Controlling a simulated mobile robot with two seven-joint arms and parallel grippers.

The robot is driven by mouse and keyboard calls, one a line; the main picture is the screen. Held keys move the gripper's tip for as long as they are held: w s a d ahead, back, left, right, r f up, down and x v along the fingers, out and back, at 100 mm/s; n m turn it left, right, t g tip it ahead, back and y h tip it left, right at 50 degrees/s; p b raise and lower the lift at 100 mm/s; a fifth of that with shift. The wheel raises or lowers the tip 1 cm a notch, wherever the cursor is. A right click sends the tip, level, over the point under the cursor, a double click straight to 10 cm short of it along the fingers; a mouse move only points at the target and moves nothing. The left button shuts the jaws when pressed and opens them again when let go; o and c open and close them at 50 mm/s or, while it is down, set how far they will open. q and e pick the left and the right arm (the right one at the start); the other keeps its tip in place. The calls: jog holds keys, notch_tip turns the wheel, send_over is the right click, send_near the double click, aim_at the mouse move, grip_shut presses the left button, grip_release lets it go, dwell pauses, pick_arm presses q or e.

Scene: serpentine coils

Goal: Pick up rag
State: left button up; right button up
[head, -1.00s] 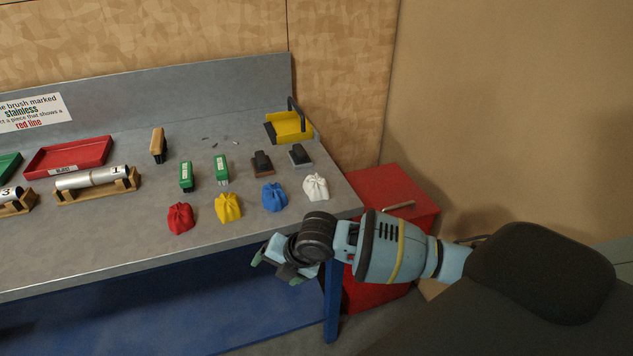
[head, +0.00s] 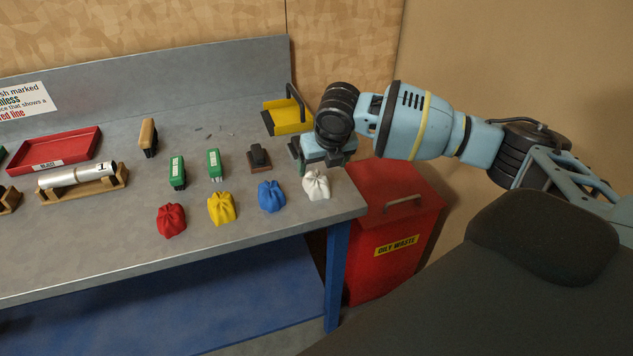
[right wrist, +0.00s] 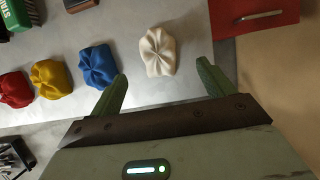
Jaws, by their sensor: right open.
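Several crumpled rags lie in a row near the front edge of the bench: a red rag (head: 171,220), a yellow rag (head: 221,208), a blue rag (head: 271,196) and a white rag (head: 316,184). My right gripper (head: 325,162) is over the bench's right end, just behind the white rag in the head view. In the right wrist view its green fingers (right wrist: 163,88) are spread and empty, and the white rag (right wrist: 158,51) lies beyond and between the tips, apart from them. The blue rag (right wrist: 98,66) is outside the left finger. My left gripper is not in view.
A red tray (head: 54,151) and a metal pipe on a wooden stand (head: 84,184) are at left. A red oily waste bin (head: 396,245) stands right of the bench.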

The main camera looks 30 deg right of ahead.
aim_at(318, 178)
jog(key=shift+x, duration=1.1)
jog(key=shift+w+f, duration=0.15)
jog(key=shift+f, duration=0.25)
jog(key=x, duration=0.4)
jog(key=shift+a+f, duration=0.15)
jog(key=c, duration=1.1)
jog(key=shift+o, duration=0.2)
jog(key=shift+r, duration=5.1)
